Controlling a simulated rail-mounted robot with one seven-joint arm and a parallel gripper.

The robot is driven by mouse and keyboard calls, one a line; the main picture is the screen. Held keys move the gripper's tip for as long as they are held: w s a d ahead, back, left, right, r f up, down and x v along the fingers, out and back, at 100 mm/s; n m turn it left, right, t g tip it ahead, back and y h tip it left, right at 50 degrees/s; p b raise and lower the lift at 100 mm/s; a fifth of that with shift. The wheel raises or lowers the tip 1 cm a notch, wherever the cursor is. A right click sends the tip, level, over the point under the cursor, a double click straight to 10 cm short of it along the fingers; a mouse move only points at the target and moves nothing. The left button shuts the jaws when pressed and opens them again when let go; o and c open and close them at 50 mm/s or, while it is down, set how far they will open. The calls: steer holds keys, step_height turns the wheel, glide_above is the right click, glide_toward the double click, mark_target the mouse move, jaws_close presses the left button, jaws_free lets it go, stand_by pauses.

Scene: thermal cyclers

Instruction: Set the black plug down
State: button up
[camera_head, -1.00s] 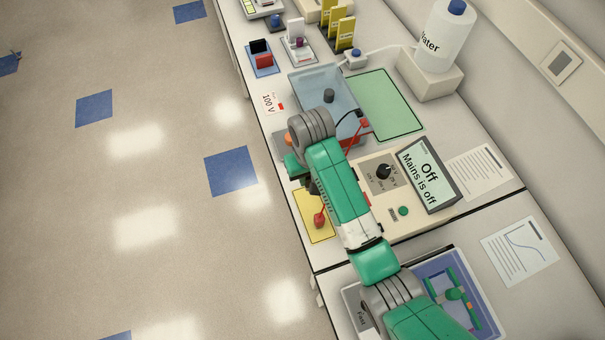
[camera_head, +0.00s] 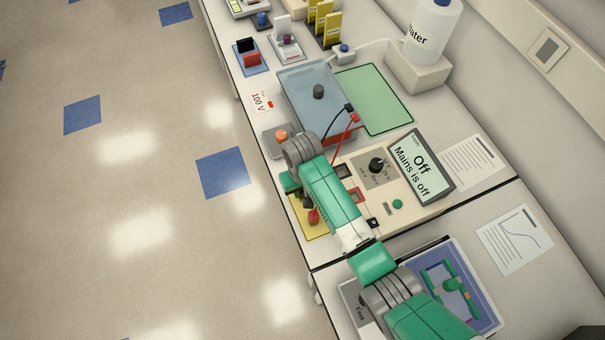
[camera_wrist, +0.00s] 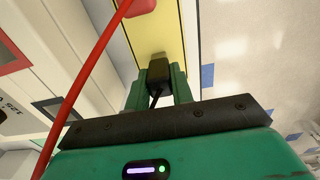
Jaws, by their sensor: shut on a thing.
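The black plug (camera_wrist: 158,72) is held between the green fingers of my gripper (camera_wrist: 157,85) in the wrist view, with its black lead running back towards the palm. Behind it lies the yellow mat (camera_wrist: 172,40). In the head view my gripper (camera_head: 292,184) is over the far end of the yellow mat (camera_head: 299,223), partly hidden by my arm. The red plug (camera_head: 314,216) lies on this mat, and it also shows at the top of the wrist view (camera_wrist: 138,7). I cannot tell whether the black plug touches the mat.
The red lead (camera_wrist: 88,82) crosses beside my gripper. The power supply (camera_head: 376,166), its screen (camera_head: 420,170) reading "Off, Mains is off", stands to the right. The blue tank (camera_head: 300,75) and green mat (camera_head: 374,100) lie beyond. The bench's edge is close on the left.

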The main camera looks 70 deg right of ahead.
steer(key=o, duration=1)
step_height(320, 180, up, 12)
steer(key=shift+r+p, duration=0.15)
steer(key=shift+p, duration=0.3)
